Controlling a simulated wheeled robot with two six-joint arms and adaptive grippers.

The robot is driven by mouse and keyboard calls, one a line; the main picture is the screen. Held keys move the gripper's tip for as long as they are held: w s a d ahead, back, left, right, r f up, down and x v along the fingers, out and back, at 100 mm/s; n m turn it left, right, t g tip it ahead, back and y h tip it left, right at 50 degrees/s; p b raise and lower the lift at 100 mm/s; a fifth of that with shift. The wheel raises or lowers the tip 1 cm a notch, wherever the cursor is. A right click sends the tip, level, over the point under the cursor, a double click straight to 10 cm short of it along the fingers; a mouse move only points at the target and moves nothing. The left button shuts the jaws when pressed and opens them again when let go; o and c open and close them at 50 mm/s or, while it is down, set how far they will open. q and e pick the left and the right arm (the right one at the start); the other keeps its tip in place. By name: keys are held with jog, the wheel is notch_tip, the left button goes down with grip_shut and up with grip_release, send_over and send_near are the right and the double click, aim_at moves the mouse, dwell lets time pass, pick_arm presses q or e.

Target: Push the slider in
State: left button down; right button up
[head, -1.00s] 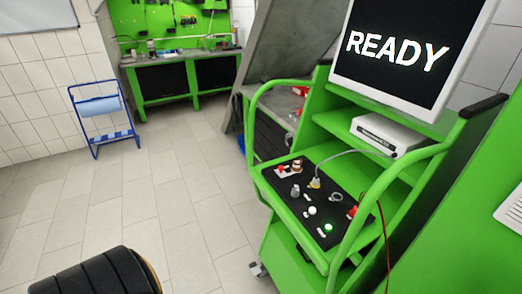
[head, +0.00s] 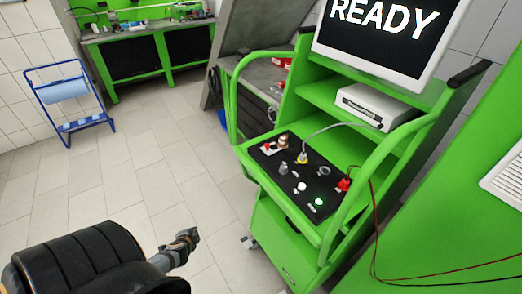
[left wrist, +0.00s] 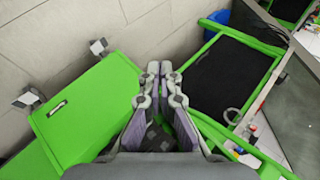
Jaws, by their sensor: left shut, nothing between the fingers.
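The green testbench (head: 268,222) stands right of centre in the head view. Its black control panel (head: 272,160) carries knobs, plugs and lit buttons on a tray that juts out between green tube handles. I cannot tell which part is the slider. My left gripper (head: 192,236) is shut and empty, in the air left of the testbench and apart from it. In the left wrist view the left gripper (left wrist: 153,72) has its fingers together, with a green front with a dark handle (left wrist: 60,107) to its left. My right gripper is out of view.
A monitor (head: 380,28) reading READY and a white device (head: 376,106) sit on the testbench. Red and dark cables (head: 374,225) hang at its right. A blue rack (head: 72,98) and a workbench (head: 150,58) stand behind. The tiled floor (head: 140,165) at left is clear.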

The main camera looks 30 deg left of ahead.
pick_arm(q)
jog(key=w+d+r+m+t, duration=0.1)
jog(key=w+r+m+t, duration=0.2)
jog(key=w+r, duration=0.6)
jog(key=w+d+r+m+t+h, duration=0.2)
jog(key=d+r, duration=0.5)
jog(key=r, duration=0.5)
jog(key=w+d+r+m+t+h, duration=0.2)
jog(key=d+r, duration=0.6)
jog(key=r, duration=0.4)
jog(key=w+m+t, duration=0.1)
jog(key=m+t, duration=0.1)
jog(key=shift+d+m+t+p, duration=0.25)
jog(key=shift+m+t+p, duration=0.05)
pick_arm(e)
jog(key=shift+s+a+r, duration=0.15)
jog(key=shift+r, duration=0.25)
